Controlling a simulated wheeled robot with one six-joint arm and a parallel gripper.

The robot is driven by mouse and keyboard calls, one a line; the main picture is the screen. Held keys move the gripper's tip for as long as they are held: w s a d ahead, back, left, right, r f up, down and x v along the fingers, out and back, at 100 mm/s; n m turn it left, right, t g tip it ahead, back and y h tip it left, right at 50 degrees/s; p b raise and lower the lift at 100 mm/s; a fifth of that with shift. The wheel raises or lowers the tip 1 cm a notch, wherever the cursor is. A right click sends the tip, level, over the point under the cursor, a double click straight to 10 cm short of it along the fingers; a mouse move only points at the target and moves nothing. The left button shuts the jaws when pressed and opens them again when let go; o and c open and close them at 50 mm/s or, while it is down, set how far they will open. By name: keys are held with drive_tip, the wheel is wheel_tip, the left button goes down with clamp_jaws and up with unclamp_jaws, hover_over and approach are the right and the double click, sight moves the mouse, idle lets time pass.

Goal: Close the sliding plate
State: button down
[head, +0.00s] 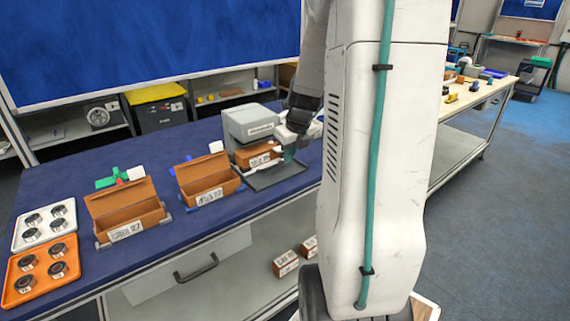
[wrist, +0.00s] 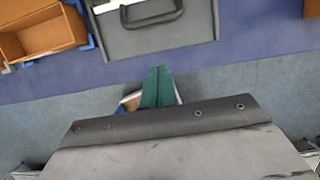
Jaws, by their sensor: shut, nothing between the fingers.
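The sliding plate (head: 283,176) is a dark flat tray pulled out toward the table's front edge, in front of a grey scanner machine (head: 247,122). In the wrist view the plate (wrist: 160,42) is at the top, with a dark handle-like bar (wrist: 152,18) on it. A brown labelled box (head: 258,157) is at the machine's opening, partly behind my gripper. My gripper (head: 289,155) has teal fingers and is over the plate area in the head view. In the wrist view my gripper (wrist: 157,72) is shut and empty, just below the plate's near edge; contact cannot be told.
Two open brown boxes (head: 127,210) (head: 205,181) stand on the blue table left of the machine. A white tray (head: 43,224) and an orange tray (head: 40,268) hold round parts at far left. Small boxes (head: 285,263) lie on the shelf below. My arm hides the table's right end.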

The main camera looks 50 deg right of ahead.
drive_tip(key=v, duration=0.5)
drive_tip(key=shift+t, duration=0.8)
drive_tip(key=f, duration=0.3)
drive_tip(key=w+f, duration=0.1)
drive_tip(key=f, duration=0.7)
drive_tip(key=shift+w+d+f, duration=0.1)
drive_tip(key=shift+w+f, duration=0.05)
drive_tip(key=shift+w, duration=0.25)
drive_tip(key=w, duration=0.3)
drive_tip(key=shift+d, duration=0.35)
drive_tip(key=shift+w+d, duration=0.15)
drive_tip(key=shift+w, duration=0.4)
